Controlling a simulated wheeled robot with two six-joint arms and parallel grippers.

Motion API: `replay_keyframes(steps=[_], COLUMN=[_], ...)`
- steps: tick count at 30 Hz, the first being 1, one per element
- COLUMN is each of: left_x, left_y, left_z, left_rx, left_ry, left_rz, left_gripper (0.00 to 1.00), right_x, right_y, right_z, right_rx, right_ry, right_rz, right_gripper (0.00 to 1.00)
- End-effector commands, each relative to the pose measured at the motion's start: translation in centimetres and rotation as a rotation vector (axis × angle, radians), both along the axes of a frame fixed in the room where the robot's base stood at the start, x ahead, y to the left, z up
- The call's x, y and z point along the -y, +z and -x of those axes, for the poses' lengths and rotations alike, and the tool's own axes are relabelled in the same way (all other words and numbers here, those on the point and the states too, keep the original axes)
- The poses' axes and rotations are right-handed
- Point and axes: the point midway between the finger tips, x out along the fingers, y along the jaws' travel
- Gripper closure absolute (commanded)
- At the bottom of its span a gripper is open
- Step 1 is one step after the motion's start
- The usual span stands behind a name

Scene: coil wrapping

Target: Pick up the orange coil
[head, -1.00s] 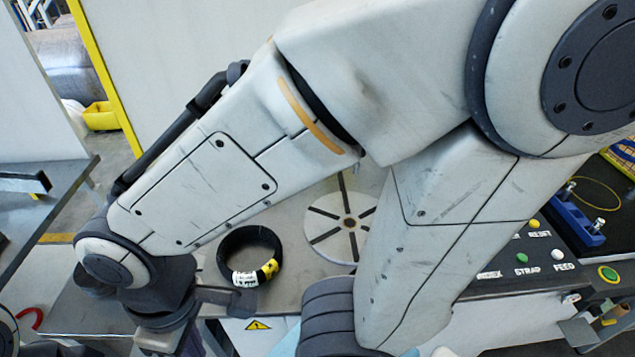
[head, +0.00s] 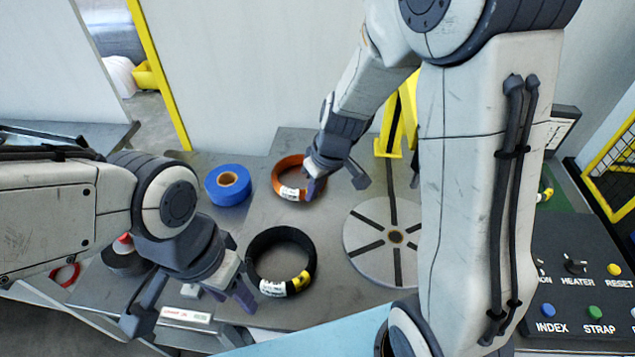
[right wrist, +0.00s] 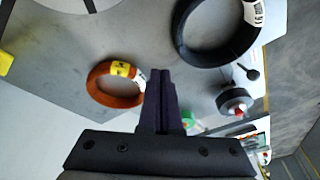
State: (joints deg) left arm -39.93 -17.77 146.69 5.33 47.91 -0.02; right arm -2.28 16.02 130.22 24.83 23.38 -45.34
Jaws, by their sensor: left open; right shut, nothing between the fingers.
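The orange coil (head: 281,176) lies flat on the grey table towards the back, with a white label at its front. In the right wrist view the orange coil (right wrist: 113,97) is left of the fingers, its yellow label showing. My right gripper (head: 315,187) is shut and empty; in the head view it overlaps the coil's right side. In the right wrist view its fingers (right wrist: 161,100) are together, with no coil between them. My left gripper (head: 233,297) is open and empty, low at the left beside the black coil (head: 260,244).
A blue tape roll (head: 222,197) stands left of the orange coil. A round slotted turntable (head: 365,218) and a yellow post (head: 389,135) are to the right. A button panel (head: 575,305) is at the far right. A white-labelled box (head: 186,315) lies near the front edge.

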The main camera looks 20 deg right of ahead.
Motion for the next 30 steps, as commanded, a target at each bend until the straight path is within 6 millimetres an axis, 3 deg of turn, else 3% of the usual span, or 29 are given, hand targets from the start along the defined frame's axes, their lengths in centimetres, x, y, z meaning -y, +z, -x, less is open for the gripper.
replay_keyframes(steps=[1, 3, 8, 14, 24, 26, 30], left_x=[0.0, 0.0, 0.0, 0.0, 0.0, 0.0, 0.0], left_y=[-0.1, -0.1, -0.2, -0.9, -3.5, -1.1, 0.4], left_z=[0.0, 0.0, 0.0, 0.0, 0.0, 0.0, 0.0], left_rx=[0.000, 0.000, 0.000, 0.000, 0.000, -0.002, 0.001], left_ry=[0.000, 0.000, 0.000, 0.000, 0.000, 0.000, 0.000], left_rz=[0.000, 0.000, 0.000, 0.000, 0.000, -0.001, 0.001], left_gripper=[0.50, 0.50, 0.50, 0.50, 0.50, 0.50, 0.50], right_x=[2.5, 4.9, 7.5, 7.1, 6.2, 5.8, 5.1], right_y=[-1.5, -2.8, -4.4, -7.2, -14.6, -12.9, -13.1], right_z=[-1.4, -2.8, -4.1, -4.9, -6.8, -7.8, -9.2], right_rx=[0.009, 0.032, 0.052, 0.052, 0.051, 0.054, 0.053], right_ry=[-0.036, -0.057, -0.073, -0.071, -0.068, -0.066, -0.066], right_rz=[0.011, 0.028, 0.051, 0.053, 0.052, 0.052, 0.053], right_gripper=[1.00, 1.00, 1.00, 1.00, 1.00, 1.00, 1.00])
